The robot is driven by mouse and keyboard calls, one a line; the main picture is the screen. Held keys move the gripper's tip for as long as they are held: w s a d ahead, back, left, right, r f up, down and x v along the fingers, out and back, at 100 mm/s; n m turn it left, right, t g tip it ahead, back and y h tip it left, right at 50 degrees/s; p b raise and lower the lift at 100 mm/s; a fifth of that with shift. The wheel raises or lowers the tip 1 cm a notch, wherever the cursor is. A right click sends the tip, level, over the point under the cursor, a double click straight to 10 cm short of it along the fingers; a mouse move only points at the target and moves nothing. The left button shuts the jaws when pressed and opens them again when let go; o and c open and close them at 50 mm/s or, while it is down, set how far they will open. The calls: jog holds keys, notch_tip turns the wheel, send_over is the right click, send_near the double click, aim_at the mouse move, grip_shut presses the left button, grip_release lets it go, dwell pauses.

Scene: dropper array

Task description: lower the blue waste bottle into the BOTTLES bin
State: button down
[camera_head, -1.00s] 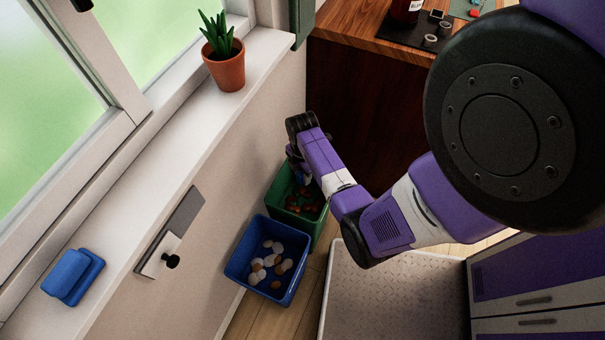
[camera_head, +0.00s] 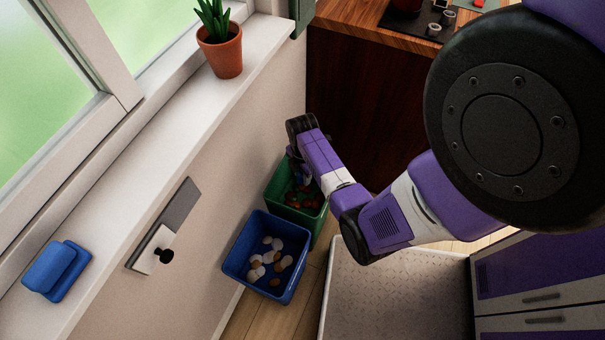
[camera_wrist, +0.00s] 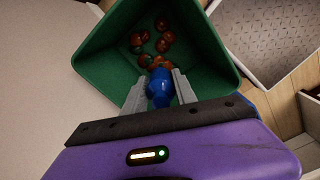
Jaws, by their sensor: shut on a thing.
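The blue waste bottle (camera_wrist: 159,88) is between the two fingers of my gripper (camera_wrist: 157,92) in the wrist view. My gripper is shut on it and holds it over the opening of the green bin (camera_wrist: 205,55). Several brown and green pieces lie at the bottom of that bin. In the head view the green bin (camera_head: 313,222) stands against the wall, and my arm covers part of it. My gripper and the bottle are mostly hidden there. No label shows on either bin, so I cannot tell which is marked BOTTLES.
A blue bin (camera_head: 237,262) with several white and brown round pieces stands next to the green bin. A wooden counter (camera_head: 350,90) rises behind. A windowsill with a potted plant (camera_head: 222,50) and a blue object (camera_head: 56,270) runs along the left.

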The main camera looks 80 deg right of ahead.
jog(key=b, duration=1.2)
send_over(302, 204)
jog(key=shift+s+f, duration=0.1)
jog(key=shift+f, duration=7.7)
jog(key=shift+f+b, duration=1.8)
jog(key=shift+f, duration=0.65)
